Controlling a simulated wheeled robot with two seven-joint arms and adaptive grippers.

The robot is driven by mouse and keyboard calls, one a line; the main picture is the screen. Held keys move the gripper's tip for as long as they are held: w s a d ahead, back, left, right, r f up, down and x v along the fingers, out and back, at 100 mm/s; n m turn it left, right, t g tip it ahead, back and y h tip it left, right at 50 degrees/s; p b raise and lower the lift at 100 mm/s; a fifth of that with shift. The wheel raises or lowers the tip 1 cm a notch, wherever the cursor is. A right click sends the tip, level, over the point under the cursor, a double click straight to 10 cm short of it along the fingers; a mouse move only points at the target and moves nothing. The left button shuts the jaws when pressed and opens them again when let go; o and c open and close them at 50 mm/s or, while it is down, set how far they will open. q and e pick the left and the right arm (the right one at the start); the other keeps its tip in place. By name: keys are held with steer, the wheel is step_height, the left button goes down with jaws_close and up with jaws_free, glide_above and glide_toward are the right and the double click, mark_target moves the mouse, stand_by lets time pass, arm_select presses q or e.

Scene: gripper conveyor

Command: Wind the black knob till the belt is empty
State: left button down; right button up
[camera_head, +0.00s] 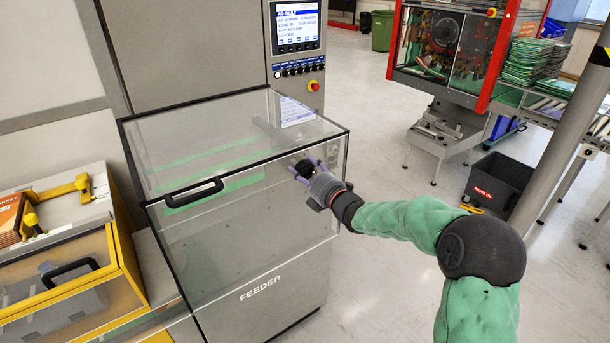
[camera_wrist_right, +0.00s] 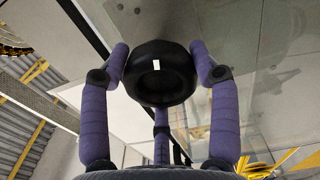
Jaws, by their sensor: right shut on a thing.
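The black knob (camera_wrist_right: 160,73) is round, with a small white mark, and sits on the front of the clear-walled feeder (camera_head: 262,288). In the head view the knob (camera_head: 304,169) shows between the fingers. My right gripper (camera_wrist_right: 162,62) has its purple fingers closed around the knob from both sides; it also shows in the head view (camera_head: 307,171). Inside the feeder's clear cover, green boards (camera_head: 215,165) show blurred through the panel; the belt itself cannot be made out clearly. My left gripper is not in view.
A black handle (camera_head: 194,193) juts from the cover's front. A control panel with a lit screen (camera_head: 298,24) stands behind. A yellow-framed box (camera_head: 60,280) is at left. A black bin (camera_head: 497,184) and a red-framed machine (camera_head: 455,50) stand at right, with open floor between.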

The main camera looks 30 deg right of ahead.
steer(key=m, duration=0.2)
steer(key=shift+f+m, duration=0.1)
steer(key=shift+m, duration=0.3)
steer(key=m, duration=0.2)
steer(key=shift+m, duration=0.4)
steer(key=m, duration=0.2)
steer(key=shift+m, duration=0.4)
steer(key=m, duration=0.3)
steer(key=shift+m+p, duration=0.3)
steer(key=shift+p, duration=0.1)
steer(key=m+p, duration=0.1)
steer(key=m, duration=0.2)
steer(key=shift+m, duration=0.3)
steer(key=m+p, duration=0.2)
steer(key=m, duration=0.1)
steer(key=shift+m, duration=0.3)
steer(key=m+p, duration=0.3)
steer(key=m, duration=0.3)
steer(key=shift+m, duration=0.3)
